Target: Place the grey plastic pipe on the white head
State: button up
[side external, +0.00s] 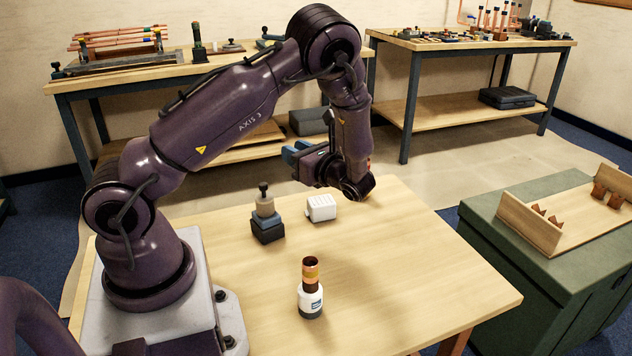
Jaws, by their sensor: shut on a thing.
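My gripper (303,161), a dark body with blue parts, is raised above the back of the wooden table, turned sideways to the left. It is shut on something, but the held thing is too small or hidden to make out. No grey plastic pipe can be clearly picked out. A white cylindrical piece (311,301), perhaps the white head, stands upright at the front middle of the table. A brown and copper-coloured tube (310,272) rises from its top. My gripper is behind this piece and well above it, not touching it.
A dark block with a greyish cylinder and black knob (265,207) stands left of a white slotted block (321,207). A green cabinet with a wooden rack (530,224) stands at the right. Workbenches line the back. The table's right side (430,285) is clear.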

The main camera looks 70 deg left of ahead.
jog(key=w+a+f, duration=0.1)
jog(key=f, duration=0.1)
jog(key=w+a+f, duration=0.3)
jog(key=w+f, duration=0.1)
jog(key=shift+w+a+f, duration=0.15)
jog(key=shift+w+f, duration=0.1)
jog(key=shift+f, duration=0.05)
jog(key=shift+w+a+f, duration=0.1)
jog(key=shift+f, duration=0.8)
jog(key=shift+w+a+f, duration=0.1)
jog(key=shift+f, duration=0.8)
jog(key=shift+f, duration=0.1)
jog(key=o, duration=0.9)
